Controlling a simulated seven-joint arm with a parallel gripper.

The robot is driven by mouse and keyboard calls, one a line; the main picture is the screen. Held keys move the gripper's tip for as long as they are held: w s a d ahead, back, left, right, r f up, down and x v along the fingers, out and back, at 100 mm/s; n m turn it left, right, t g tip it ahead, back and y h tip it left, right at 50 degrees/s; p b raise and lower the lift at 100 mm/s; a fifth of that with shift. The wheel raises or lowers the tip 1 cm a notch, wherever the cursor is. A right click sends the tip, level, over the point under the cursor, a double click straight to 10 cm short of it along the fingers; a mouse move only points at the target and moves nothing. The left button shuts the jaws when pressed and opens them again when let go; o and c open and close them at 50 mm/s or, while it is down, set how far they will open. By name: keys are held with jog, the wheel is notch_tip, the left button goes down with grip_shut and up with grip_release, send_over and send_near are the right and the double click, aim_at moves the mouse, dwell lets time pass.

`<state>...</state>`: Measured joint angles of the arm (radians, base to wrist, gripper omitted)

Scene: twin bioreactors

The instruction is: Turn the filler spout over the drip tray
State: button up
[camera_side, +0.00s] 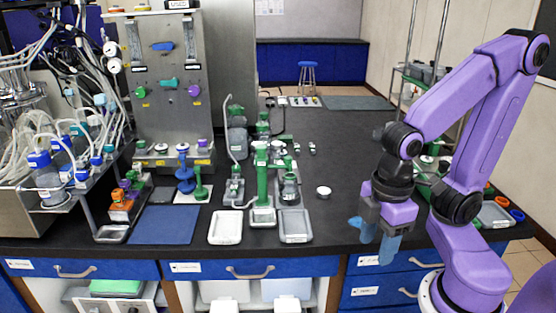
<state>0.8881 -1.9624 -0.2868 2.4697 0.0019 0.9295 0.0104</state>
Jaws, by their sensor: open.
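A green upright filler (262,182) stands on a pale base near the front of the black bench, left of centre. A green arm-like part shows at its top, but its spout is too small to make out clearly. A white shallow tray (226,240) lies front left of the filler and a grey shallow tray (296,239) lies front right; I cannot tell which is the drip tray. My gripper (373,238) points down with blue fingertips apart and empty. It is to the right of the grey tray, near the bench's front edge, and touches nothing visible.
A blue mat (163,225) and a tubing-covered reactor rig (60,150) are at left. Bare bench (345,150) lies behind and right of the dish.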

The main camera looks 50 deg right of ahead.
jog(key=w+a+r+m, duration=0.2)
jog(key=w+r+m, duration=0.1)
jog(key=w, duration=0.4)
jog(key=w+a+r+m, duration=0.2)
jog(key=w+r+m, duration=0.1)
jog(key=w, duration=0.4)
jog(key=w+d+r+m, duration=0.2)
jog(key=w, duration=0.4)
jog(key=w+d+r+m, duration=0.2)
jog(key=w+m, duration=0.1)
jog(key=w, duration=0.4)
notch_tip(320, 180, up, 3)
jog(key=m, duration=1)
send_over(288, 157)
notch_tip(288, 157, down, 17)
jog(key=shift+a+r, duration=0.1)
grip_shut()
